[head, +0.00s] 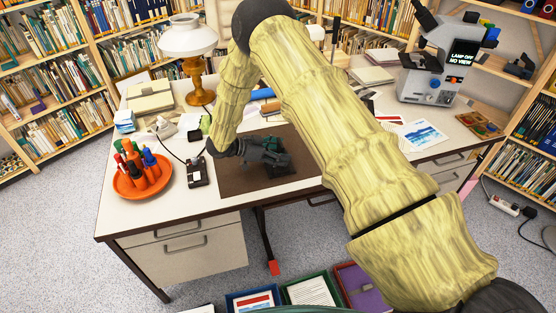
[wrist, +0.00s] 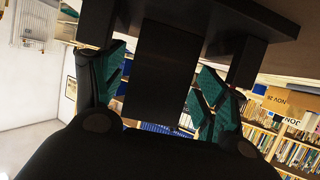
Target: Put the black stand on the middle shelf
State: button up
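My gripper (head: 262,152) is low over the brown mat on the desk, at the end of my bent arm. In the wrist view its two teal-padded fingers (wrist: 162,88) are apart. A black stand (wrist: 155,65), with a broad dark plate and a central upright, lies between and beyond them. A narrow gap shows right of the upright, so I cannot tell whether both pads touch it. In the head view the stand is hard to separate from the dark gripper. Bookcase shelves stand behind and at right; one right-hand shelf (head: 490,68) has dark items near it.
The brown mat (head: 235,178) lies on the white desk (head: 120,215). An orange pen tray (head: 128,187), a black device (head: 197,172) and a lamp (head: 190,40) are to the left. A grey machine (head: 430,75) stands at right. Coloured trays (head: 310,290) are on the floor.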

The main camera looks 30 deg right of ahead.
jog(key=c, duration=0.9)
jog(key=shift+c, duration=0.2)
jog(key=shift+r, duration=0.15)
